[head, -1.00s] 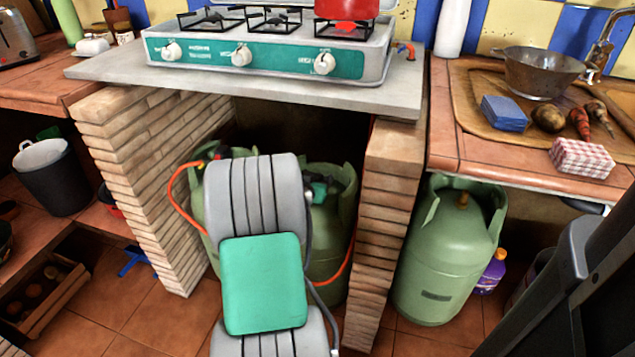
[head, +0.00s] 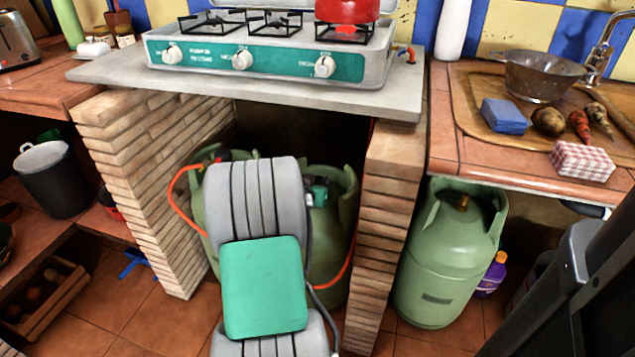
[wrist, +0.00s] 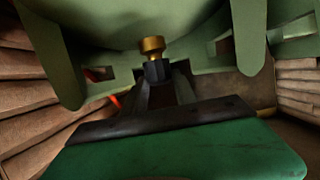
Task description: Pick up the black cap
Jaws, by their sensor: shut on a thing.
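In the wrist view, my gripper (wrist: 157,82) has its two dark fingers converging on a small black piece, which looks like the black cap (wrist: 157,69). The gripper is shut on it. A brass valve knob (wrist: 152,45) shows directly beyond the cap; I cannot tell whether cap and knob touch. The green collar of a gas cylinder (wrist: 215,85) surrounds this spot. In the head view, my grey and green arm reaches under the stove counter to the green gas cylinders (head: 338,235) and hides the gripper and the cap.
Brick pillars (head: 385,230) flank the niche closely on both sides. The stone counter (head: 270,90) with the stove (head: 265,55) lies above. An orange hose (head: 176,195) curves left of my arm. Another green cylinder (head: 445,260) stands to the right.

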